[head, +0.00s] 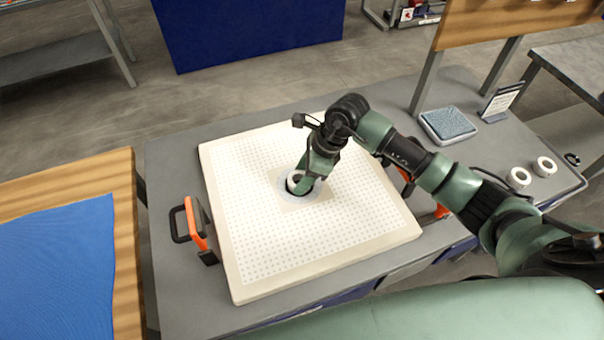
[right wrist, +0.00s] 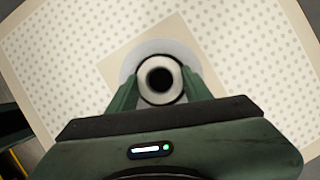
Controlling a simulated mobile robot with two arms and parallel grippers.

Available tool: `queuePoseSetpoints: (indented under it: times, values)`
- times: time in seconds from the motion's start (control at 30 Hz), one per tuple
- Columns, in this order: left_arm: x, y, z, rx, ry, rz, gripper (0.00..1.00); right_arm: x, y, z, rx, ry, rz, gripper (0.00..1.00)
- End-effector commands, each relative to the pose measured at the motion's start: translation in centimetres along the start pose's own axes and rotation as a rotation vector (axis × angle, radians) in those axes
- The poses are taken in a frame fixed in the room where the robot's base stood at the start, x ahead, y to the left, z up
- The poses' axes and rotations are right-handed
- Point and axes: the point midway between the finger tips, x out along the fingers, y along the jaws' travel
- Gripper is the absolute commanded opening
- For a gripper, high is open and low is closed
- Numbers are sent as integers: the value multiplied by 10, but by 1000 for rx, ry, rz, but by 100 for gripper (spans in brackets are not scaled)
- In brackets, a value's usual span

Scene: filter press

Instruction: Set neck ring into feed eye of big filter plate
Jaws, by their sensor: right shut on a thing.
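The big filter plate (head: 245,245) is a cream, dotted square slab lying flat on a grey table. Its feed eye (head: 285,184), with a grey surround, is at the plate's middle. My right gripper (head: 305,184) is shut on the white neck ring (head: 294,179), directly at the feed eye. In the right wrist view, the ring (right wrist: 143,80) sits between the two green fingers, over the dark hole and roughly centred in the grey surround (right wrist: 190,58). I cannot tell how deep the ring sits. My left gripper is not in view.
Orange-and-black clamps (head: 196,230) stand at the plate's left and right edges. Two more white rings (head: 520,178) lie at the table's right. A blue-grey pad (head: 448,124) and a small sign (head: 501,101) are at the back right. A wooden table with blue cloth (head: 55,265) is at left.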

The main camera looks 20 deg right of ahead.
Motion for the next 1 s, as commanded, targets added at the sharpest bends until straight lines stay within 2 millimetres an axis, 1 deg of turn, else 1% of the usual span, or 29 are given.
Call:
queuePoseSetpoints:
  times: [0.23,0.27,0.3,0.33,0.5,0.6,0.67,0.77,1.0]
  values:
    - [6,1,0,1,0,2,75,4,0,-2,0,0,0,10]
    - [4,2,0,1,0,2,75,3,0,-1,0,0,0,58]
    - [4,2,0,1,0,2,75,3,0,-1,1,0,1,69]
    - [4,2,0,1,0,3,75,3,0,-1,1,0,1,72]
    - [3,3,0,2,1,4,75,2,1,-1,1,1,2,72]
    - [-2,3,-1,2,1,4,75,-2,1,1,1,0,3,72]
    - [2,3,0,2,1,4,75,-6,0,0,0,0,0,72]
    - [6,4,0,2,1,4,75,-23,-1,-1,-1,0,-3,72]
    - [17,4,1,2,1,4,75,-76,-2,-1,-1,0,-5,72]
